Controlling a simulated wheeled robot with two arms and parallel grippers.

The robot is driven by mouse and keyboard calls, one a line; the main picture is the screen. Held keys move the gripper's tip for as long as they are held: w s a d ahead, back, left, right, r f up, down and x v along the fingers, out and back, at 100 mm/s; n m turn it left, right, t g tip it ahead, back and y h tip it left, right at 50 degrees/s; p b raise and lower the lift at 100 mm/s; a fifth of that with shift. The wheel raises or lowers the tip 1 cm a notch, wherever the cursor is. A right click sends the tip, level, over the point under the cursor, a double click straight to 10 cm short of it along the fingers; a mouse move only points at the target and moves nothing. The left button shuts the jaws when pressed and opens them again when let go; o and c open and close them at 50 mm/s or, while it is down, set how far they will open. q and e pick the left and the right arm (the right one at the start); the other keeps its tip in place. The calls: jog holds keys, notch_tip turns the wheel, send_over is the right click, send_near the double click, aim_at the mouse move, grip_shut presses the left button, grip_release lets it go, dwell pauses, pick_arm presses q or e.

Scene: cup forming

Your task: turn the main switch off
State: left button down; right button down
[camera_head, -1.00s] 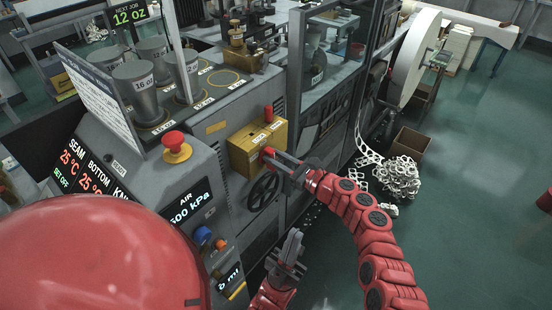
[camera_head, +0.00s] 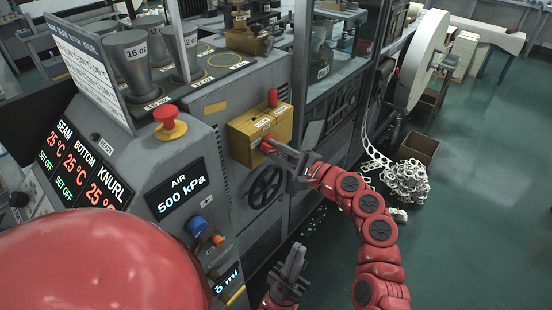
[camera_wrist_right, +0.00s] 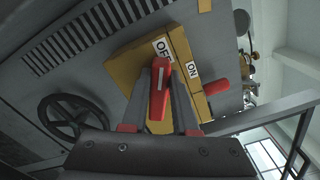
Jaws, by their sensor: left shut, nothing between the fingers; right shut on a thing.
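The main switch is a yellow box (camera_head: 248,137) on the grey machine's side, with a red handle on its front. In the right wrist view, the box (camera_wrist_right: 186,50) carries an OFF label (camera_wrist_right: 163,48) and an ON label (camera_wrist_right: 192,70). The red handle (camera_wrist_right: 158,100) lies between the fingers of my right gripper (camera_head: 276,152), which is shut on it. The handle's upper end is close to the OFF label; its exact setting is hard to tell. My left gripper (camera_head: 293,262) is shut and empty, below and apart from the box.
A black handwheel (camera_head: 266,187) is below the box. A red mushroom button (camera_head: 169,122) and a blue knob (camera_head: 196,226) are on the console at left. A cardboard box (camera_head: 416,148) and scrap (camera_head: 405,181) lie on the floor.

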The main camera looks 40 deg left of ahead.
jog(key=shift+s+f+n+b, duration=0.1)
jog(key=shift+f+n+b, duration=0.15)
jog(key=shift+n+b, duration=0.9)
jog(key=shift+f+n+b, duration=0.2)
jog(key=shift+n+b, duration=0.65)
jog(key=shift+b, duration=0.55)
jog(key=shift+s+f+n+b, duration=0.1)
jog(key=shift+f+n+b, duration=0.15)
jog(key=shift+n+b, duration=0.9)
jog(key=c, duration=0.7)
grip_release()
jog(key=d, duration=0.5)
jog(key=s+d+b, duration=0.1)
jog(key=d, duration=1.1)
jog(key=shift+s+d, duration=0.15)
jog(key=shift+d, duration=0.05)
